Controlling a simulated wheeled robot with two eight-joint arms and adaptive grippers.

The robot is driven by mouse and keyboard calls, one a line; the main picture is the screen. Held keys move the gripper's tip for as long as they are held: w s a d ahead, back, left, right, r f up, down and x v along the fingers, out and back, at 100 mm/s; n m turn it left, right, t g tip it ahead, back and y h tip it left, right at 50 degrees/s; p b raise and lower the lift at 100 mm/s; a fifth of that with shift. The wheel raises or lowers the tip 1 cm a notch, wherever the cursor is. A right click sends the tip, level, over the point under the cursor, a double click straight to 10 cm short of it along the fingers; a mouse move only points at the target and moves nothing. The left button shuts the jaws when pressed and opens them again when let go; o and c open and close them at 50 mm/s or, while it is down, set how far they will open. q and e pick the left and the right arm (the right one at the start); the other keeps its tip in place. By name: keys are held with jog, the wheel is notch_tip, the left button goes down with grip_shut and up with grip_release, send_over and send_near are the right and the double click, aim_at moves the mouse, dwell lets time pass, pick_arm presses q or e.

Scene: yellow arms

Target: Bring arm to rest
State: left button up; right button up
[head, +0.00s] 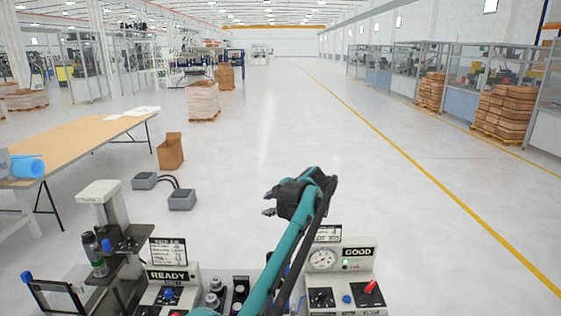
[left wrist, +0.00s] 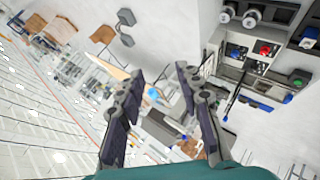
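My left arm, teal and black, reaches up from the bottom of the head view. Its dark left gripper (head: 268,203) is in the air above and behind the bench stations, pointing left. In the left wrist view the two fingers of the left gripper (left wrist: 158,74) stand apart, with nothing between them. My right arm and gripper are not seen.
Below the arm are a READY station (head: 172,277) and a GOOD station (head: 358,252) with a gauge and red switch. A grey test stand (head: 103,205) rises on the left. A wooden table (head: 75,143) and carton (head: 170,152) stand beyond. Open floor lies ahead.

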pick_arm(q)
jog(key=a+r+m+t+b, duration=0.25)
jog(key=a+r+t, duration=0.35)
jog(key=r, duration=0.3)
jog(key=s+r+m+t+h+b, duration=0.4)
jog(key=s+m+t+h+b, duration=0.1)
jog(key=s+m, duration=0.15)
jog(key=s+d+f+m+g+h+b, duration=0.3)
jog(key=s+f+m+h, duration=0.4)
jog(key=s+f, duration=0.6)
jog(key=s+a+f+m+g+y+b, duration=0.1)
jog(key=s+a+f+g+y, duration=0.1)
jog(key=s+f, duration=0.6)
jog(key=s+a+f+m+g+y+b, duration=0.1)
jog(key=s+a+f+g, duration=0.3)
jog(key=f, duration=1)
jog(key=s+a+f+m+g+y+b, duration=0.1)
jog(key=s+a+f, duration=0.5)
jog(key=s+f, duration=0.6)
jog(key=shift+s+g+y+b, duration=0.4)
jog(key=shift+g+y+b, duration=0.55)
jog(key=shift+b, duration=0.3)
